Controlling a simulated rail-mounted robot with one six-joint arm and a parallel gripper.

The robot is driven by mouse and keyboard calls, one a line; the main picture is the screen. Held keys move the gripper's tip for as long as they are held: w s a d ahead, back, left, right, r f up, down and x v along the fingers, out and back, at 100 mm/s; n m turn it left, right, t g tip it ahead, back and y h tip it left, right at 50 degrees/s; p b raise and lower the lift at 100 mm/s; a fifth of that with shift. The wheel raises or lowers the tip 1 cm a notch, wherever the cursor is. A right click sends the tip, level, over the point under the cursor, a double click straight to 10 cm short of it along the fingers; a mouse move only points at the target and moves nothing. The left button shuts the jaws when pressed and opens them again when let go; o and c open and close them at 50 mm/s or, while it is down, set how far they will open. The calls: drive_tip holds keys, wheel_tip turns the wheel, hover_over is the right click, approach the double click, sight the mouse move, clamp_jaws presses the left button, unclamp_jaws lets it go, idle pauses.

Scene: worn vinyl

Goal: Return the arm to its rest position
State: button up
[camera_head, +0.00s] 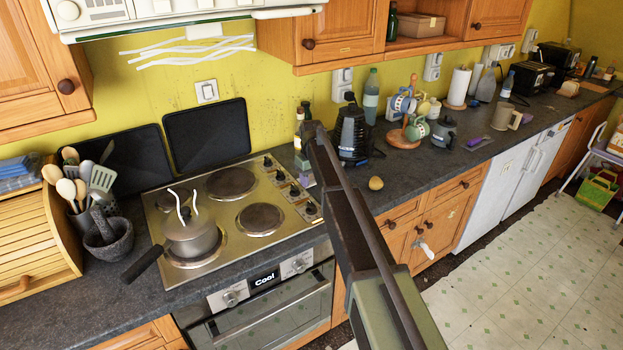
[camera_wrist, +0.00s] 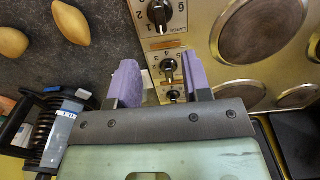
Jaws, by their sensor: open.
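My gripper (camera_wrist: 162,78) is open, with its two purple fingers apart and nothing held between them. In the wrist view the hob's control knobs (camera_wrist: 168,68) show behind and between the fingers. In the head view my arm (camera_head: 372,255) reaches up from the bottom over the worktop, its end beside the right edge of the steel hob (camera_head: 262,221). The arm hides part of the counter and the oven's right side. How far the fingers are above the hob I cannot tell.
A potato (camera_head: 376,183) lies on the dark worktop right of my arm; the wrist view shows two potatoes (camera_wrist: 70,22). A black appliance (camera_head: 352,132) stands close behind the arm. A saucepan (camera_head: 190,238) sits on the front left ring. The floor (camera_head: 520,290) at right is clear.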

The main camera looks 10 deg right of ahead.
drive_tip(key=shift+f, duration=0.1)
idle(0.3)
drive_tip(key=s+f+m+b, duration=0.1)
drive_tip(key=s+m, duration=0.3)
drive_tip(key=s, duration=3.5)
drive_tip(key=shift+s+f+b, duration=0.25)
drive_tip(key=shift+f+b, duration=0.15)
